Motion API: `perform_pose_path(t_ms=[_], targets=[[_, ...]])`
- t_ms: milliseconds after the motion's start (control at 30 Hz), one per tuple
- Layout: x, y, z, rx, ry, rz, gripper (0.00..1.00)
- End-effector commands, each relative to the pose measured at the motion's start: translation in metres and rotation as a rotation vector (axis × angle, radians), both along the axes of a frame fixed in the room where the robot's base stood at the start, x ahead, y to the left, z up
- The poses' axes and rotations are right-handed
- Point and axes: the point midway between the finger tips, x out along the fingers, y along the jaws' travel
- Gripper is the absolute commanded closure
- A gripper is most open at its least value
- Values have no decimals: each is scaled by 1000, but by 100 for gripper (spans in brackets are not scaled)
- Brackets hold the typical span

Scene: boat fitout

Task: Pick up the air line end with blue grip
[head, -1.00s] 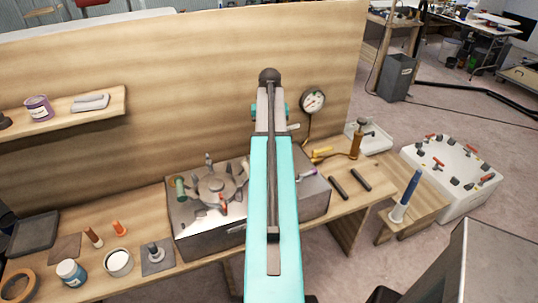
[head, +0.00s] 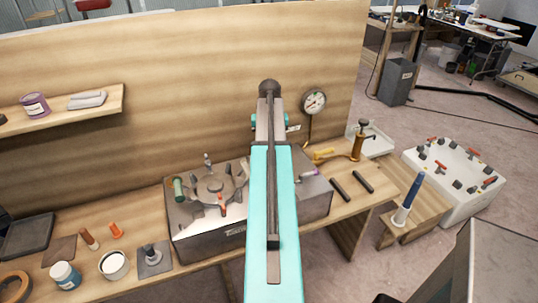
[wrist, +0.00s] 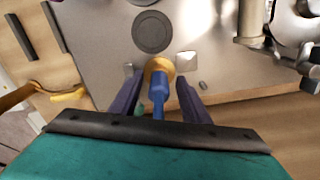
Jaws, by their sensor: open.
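In the wrist view, the air line end with blue grip (wrist: 158,92) stands out from a yellow-orange ring above the grey metal top of a box. My gripper (wrist: 158,79) is open, with one dark purple finger on each side of the blue grip. A gap shows between each finger and the grip. The lower part of the grip runs down out of sight behind my dark gripper body.
The metal box (head: 207,245) carries a round fixture (head: 214,188) close to my gripper. Two black bars (head: 340,189) and a brass pump (head: 357,146) are on the bench to the right. A gauge (head: 313,102) is on the wood panel behind.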

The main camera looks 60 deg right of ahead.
Motion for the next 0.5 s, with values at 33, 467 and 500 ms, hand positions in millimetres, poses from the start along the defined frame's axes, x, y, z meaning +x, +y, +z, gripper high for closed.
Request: perform_pose_path(t_ms=[33,467,500], targets=[[0,0,0,0,0,0,58],[0,0,0,0,0,-1,100],[0,0,0,0,0,-1,100]])
